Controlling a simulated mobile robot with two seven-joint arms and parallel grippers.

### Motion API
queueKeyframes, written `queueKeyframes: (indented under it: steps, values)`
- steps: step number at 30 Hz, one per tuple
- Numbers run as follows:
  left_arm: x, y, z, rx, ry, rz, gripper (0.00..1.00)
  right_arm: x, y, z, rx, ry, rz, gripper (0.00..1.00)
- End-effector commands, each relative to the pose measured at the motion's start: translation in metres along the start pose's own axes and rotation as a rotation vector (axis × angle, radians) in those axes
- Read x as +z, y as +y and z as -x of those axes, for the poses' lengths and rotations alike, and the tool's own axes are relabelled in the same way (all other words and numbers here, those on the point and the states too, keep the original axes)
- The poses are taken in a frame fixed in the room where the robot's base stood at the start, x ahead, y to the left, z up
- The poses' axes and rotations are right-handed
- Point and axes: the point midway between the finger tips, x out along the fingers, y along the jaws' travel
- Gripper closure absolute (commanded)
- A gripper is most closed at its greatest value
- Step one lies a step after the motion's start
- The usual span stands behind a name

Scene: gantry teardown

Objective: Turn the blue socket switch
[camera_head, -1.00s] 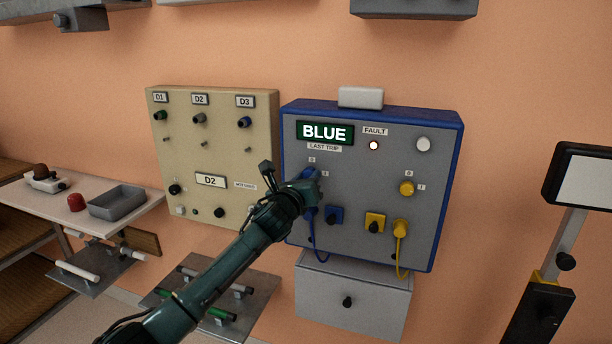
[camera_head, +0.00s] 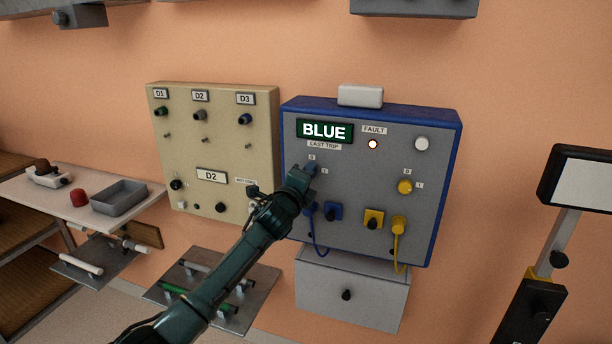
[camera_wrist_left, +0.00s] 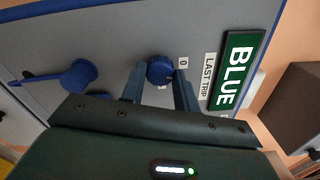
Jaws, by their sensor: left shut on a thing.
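The blue socket switch (camera_wrist_left: 160,70) is a round blue knob on the grey panel, beside a "0" label. My left gripper (camera_wrist_left: 160,88) has its two fingers on either side of the knob and is shut on it. In the head view my left gripper (camera_head: 303,176) is at the panel's left side, below the "LAST TRIP" label, and hides most of the knob. The blue-framed panel (camera_head: 375,178) shows "BLUE" on its display (camera_head: 324,131). A blue plug (camera_wrist_left: 78,74) sits beside the switch in the wrist view. My right gripper is not in view.
A yellow knob (camera_head: 405,187), a yellow plug (camera_head: 398,224) with a cable, and a blue socket (camera_head: 333,211) are on the same panel. A beige panel (camera_head: 240,150) with several knobs hangs to the left. A grey drawer box (camera_head: 350,288) is below.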

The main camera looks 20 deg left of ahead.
Motion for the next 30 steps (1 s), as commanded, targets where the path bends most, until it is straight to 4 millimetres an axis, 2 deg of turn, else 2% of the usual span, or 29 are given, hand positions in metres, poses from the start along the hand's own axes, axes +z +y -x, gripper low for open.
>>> queueKeyframes:
  steps: [12, 30]
  values:
    - [-0.0008, 0.0013, 0.0002, 0.003, 0.001, 0.259, 0.92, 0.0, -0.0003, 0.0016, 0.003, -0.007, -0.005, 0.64]
    - [-0.0009, 0.0013, 0.0002, 0.003, 0.001, 0.327, 0.92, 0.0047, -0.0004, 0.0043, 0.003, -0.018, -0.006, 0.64]
